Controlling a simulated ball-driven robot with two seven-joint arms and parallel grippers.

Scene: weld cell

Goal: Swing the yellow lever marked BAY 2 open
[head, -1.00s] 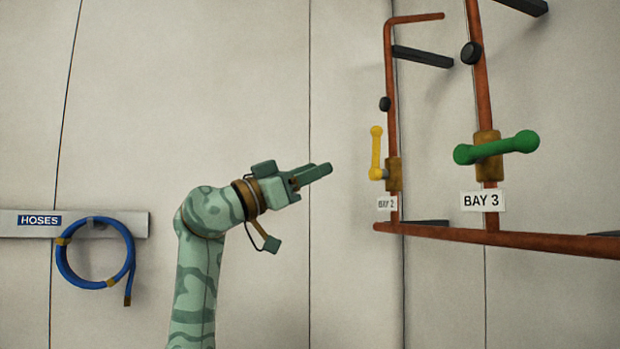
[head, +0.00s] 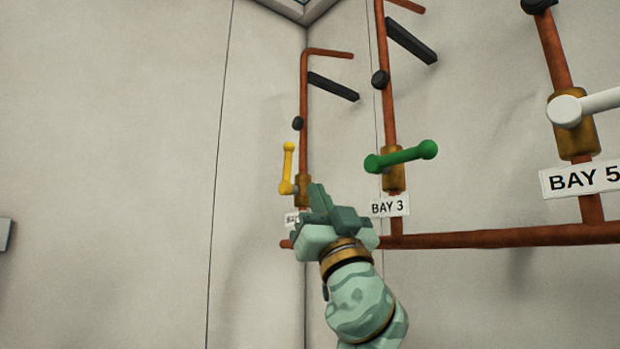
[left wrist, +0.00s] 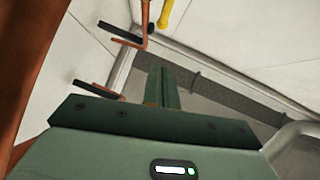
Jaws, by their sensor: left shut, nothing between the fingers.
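The yellow lever (head: 288,168) points up, nearly along its copper pipe, with its pivot at a brass valve body (head: 303,190). Its BAY 2 label (head: 291,219) is mostly hidden behind my left gripper. My left gripper (head: 318,190) is shut and empty, and in the head view it overlaps the pipe just right of and below the lever. I cannot tell its exact distance from the lever, but I see no contact. In the left wrist view the fingers (left wrist: 165,88) are together, and the yellow lever (left wrist: 166,14) shows at the top edge. My right gripper is not in view.
A green lever (head: 402,157) lies across the BAY 3 pipe, right of my gripper. A white lever (head: 590,105) lies across the BAY 5 pipe. A horizontal copper pipe (head: 490,238) runs below them. Dark brackets (head: 333,86) stick out above.

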